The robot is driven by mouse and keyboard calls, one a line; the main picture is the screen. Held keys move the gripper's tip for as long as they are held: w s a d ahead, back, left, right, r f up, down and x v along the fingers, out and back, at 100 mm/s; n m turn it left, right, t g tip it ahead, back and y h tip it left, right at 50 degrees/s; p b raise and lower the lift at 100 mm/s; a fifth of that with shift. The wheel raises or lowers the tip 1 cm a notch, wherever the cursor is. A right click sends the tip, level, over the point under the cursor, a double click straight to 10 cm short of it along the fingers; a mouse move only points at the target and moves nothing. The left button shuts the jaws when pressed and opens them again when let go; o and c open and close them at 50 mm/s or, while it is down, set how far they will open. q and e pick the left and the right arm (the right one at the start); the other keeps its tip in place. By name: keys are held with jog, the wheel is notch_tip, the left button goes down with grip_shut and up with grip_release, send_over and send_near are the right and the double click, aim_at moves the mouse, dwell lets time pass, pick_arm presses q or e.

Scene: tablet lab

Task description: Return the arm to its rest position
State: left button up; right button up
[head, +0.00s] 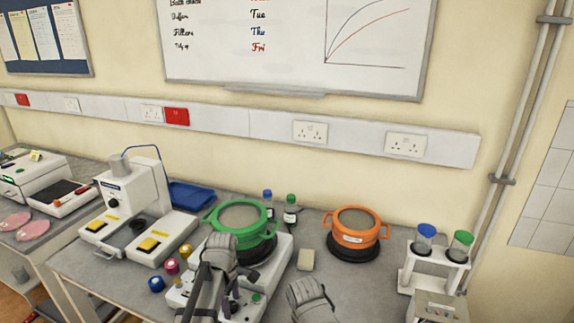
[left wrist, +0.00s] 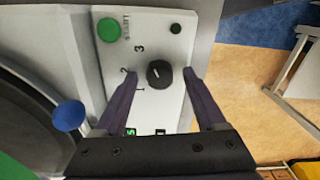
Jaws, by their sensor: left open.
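My left gripper (head: 226,292) is over the front panel of the white machine (head: 273,268) that bears the green-handled pot (head: 241,216). In the left wrist view my left gripper (left wrist: 162,80) is open, with a finger on each side of the black dial knob (left wrist: 159,74). Nothing is held between the fingers; I cannot tell how far above the panel they are. Numbers ring the knob, and a green button (left wrist: 109,30) is beside it. A grey part of my right arm shows at the bottom of the head view; its fingers are hidden.
An orange pot (head: 357,228) on a black base stands to the right. A white block (head: 306,260) lies between. Small colored jars (head: 156,284) and a white press-like device (head: 133,200) are left.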

pick_arm(q)
jog(key=shift+n, duration=0.5)
jog(key=shift+s, duration=0.1)
